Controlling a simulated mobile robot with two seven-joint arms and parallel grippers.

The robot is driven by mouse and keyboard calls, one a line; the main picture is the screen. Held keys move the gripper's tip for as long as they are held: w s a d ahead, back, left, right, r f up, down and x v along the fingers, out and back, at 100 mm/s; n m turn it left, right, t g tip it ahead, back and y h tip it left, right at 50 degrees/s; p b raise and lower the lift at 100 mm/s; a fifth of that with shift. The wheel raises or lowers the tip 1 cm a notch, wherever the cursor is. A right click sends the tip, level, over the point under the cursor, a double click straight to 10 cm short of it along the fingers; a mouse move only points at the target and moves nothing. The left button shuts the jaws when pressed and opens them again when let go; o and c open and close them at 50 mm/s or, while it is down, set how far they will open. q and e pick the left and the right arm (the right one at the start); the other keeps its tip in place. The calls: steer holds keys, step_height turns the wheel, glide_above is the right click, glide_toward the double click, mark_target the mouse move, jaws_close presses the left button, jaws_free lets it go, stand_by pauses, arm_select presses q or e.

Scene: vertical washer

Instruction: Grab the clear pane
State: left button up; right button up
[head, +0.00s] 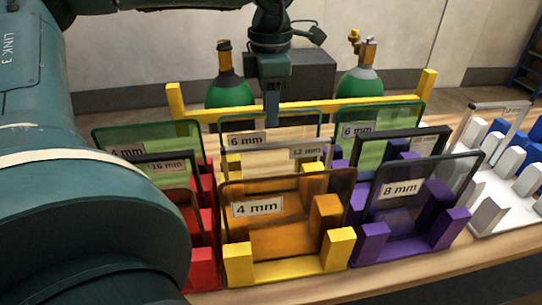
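Several framed panes stand upright in coloured racks. In the middle yellow rack (240,268), an orange-tinted pane labelled 4 mm (290,188) is in front. Behind it are a clear-looking pane labelled 12 mm (275,160) and, further back, a clear-looking pane labelled 6 mm (290,132) with a green edge. Another clear-looking pane (490,125) stands in the white rack at the right. My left gripper (272,118) points down at the top edge of the back 6 mm pane. Its fingers appear edge-on, so their opening and any contact are unclear. My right gripper is out of view.
A red rack (203,245) with panes stands left, a purple rack (420,240) with 8 mm (425,190) and 6 mm (375,122) panes right. A yellow bar (310,106) runs behind. Two green gas cylinders (228,88) (360,84) flank a dark box (312,78).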

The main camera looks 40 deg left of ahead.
arm_select(q)
steer(key=f, duration=0.4)
steer(key=shift+w+a, duration=0.1)
steer(key=shift+w, duration=0.1)
steer(key=shift+c, duration=0.4)
jaws_close()
steer(key=shift+r, duration=0.1)
stand_by(0.7)
